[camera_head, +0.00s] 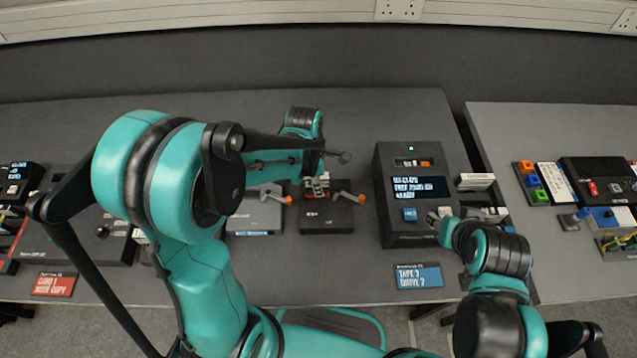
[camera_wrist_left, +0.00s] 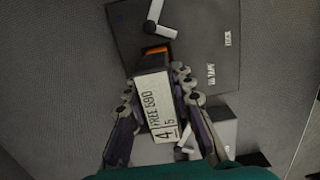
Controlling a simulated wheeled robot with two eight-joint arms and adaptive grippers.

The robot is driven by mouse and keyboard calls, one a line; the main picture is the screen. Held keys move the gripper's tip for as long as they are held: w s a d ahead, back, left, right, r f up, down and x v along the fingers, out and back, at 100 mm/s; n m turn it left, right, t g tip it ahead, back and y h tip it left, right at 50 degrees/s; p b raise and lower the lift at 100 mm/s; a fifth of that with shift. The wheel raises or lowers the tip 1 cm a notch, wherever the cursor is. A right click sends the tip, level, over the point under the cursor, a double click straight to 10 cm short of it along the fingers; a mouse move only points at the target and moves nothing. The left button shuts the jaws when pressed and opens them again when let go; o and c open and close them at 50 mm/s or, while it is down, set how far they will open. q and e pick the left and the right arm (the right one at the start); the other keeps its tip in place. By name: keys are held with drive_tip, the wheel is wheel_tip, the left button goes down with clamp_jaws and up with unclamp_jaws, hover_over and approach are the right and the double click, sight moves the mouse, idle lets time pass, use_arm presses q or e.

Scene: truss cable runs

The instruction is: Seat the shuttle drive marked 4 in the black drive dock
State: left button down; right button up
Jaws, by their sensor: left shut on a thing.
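My left gripper (camera_head: 316,176) is shut on a shuttle drive (camera_head: 317,186), above and at the back of the black drive dock (camera_head: 327,220). In the left wrist view the drive (camera_wrist_left: 156,108) lies between both fingers (camera_wrist_left: 158,88); its white label reads "FREE 590" and "4". Its far orange end is at the edge of a dark dock (camera_wrist_left: 205,45); I cannot tell how far in it is. The black dock has an orange-tipped lever (camera_head: 350,197) swung out to the side. My right gripper (camera_head: 446,226) is beside the tape machine; its fingers are too unclear to read.
A grey dock (camera_head: 255,218) with an orange-tipped lever stands just left of the black dock. The tape machine (camera_head: 412,190) with a screen and blue button stands to the right, with small cartridges (camera_head: 476,181) beside it. The bench front between the docks and tape machine is clear.

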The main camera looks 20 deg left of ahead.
use_arm(q)
drive_tip(key=shift+f, duration=0.3)
drive_tip(key=c, duration=0.9)
unclamp_jaws()
wheel_tip(320, 180, up, 8)
drive_tip(key=p, duration=0.5)
drive_tip(key=shift+f, duration=0.15)
idle(0.5)
